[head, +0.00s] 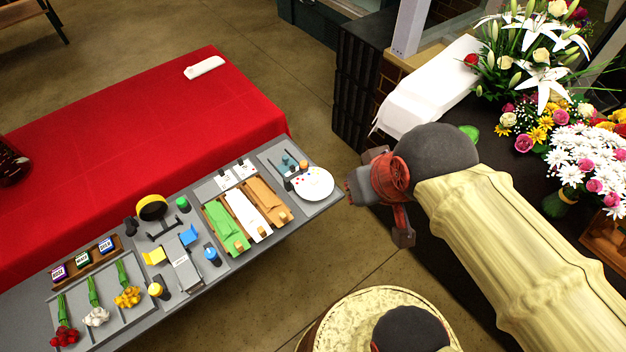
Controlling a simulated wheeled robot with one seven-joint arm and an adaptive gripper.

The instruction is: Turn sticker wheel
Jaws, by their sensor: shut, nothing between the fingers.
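The sticker wheel (318,188) is a white disc with small coloured dots near its edge. It lies at the right end of the grey work board (325,205). My gripper (352,188) is just to the right of the wheel in the head view, past the board's end. It is shut and empty, and appears apart from the wheel. The red part of my arm hides some of the gripper, and its height above the board is hard to judge.
Green, white and brown wraps (246,214) lie left of the wheel, with small dark-and-teal tools (285,160) beside it. Several bunches of flowers (95,315) lie at the far left. Red cloth (150,125) behind is mostly clear. A dark counter with bouquets (580,155) stands right.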

